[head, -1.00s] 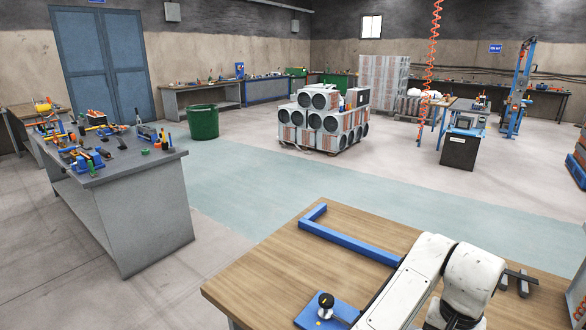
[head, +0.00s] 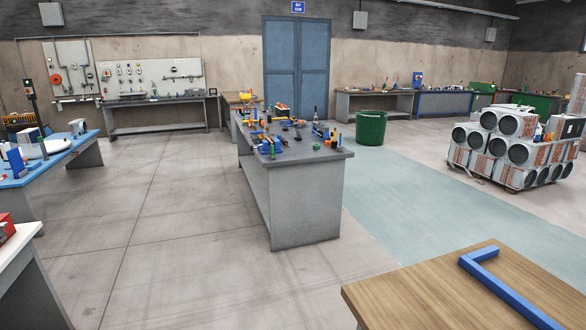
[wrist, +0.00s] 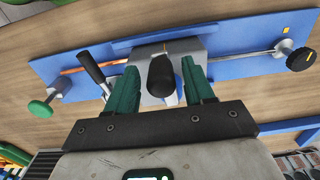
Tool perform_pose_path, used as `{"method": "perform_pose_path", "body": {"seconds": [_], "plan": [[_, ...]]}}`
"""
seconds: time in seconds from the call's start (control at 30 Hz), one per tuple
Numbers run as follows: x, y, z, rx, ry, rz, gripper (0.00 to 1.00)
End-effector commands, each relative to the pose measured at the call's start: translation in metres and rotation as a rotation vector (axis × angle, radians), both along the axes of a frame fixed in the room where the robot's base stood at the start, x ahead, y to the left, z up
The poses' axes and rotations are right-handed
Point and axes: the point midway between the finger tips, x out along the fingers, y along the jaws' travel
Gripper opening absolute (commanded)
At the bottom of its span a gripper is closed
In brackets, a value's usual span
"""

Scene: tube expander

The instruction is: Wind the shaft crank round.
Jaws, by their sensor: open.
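My gripper (wrist: 160,68) shows in the wrist view, its two green fingers spread apart over a blue fixture plate (wrist: 235,66). A black rounded handle (wrist: 161,78) shows between the fingers, in front of a grey block (wrist: 190,47). I cannot tell whether the fingers touch it. A steel shaft (wrist: 248,53) runs right from the block to a black knob (wrist: 301,60). A copper-coloured tube (wrist: 82,69) and a black-handled lever (wrist: 91,68) lie left of the block. A green knob (wrist: 40,108) is at the far left. The fixture is out of the head view.
The wooden table (head: 420,295) with a blue angled bar (head: 500,290) is at the lower right of the head view. A cluttered grey bench (head: 305,200), a green bin (head: 371,128) and stacked ducts (head: 515,150) stand beyond. The floor left of the grey bench is open.

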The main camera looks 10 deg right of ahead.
Motion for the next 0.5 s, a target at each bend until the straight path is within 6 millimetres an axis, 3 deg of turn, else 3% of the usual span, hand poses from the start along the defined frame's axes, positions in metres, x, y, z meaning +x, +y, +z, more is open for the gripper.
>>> {"method": "perform_pose_path", "body": {"seconds": [0.17, 0.5], "plan": [[-0.001, 0.0, 0.003, 0.001, 0.001, -0.001, 0.53], [-0.001, 0.0, 0.028, 0.001, 0.001, -0.001, 0.53]]}}
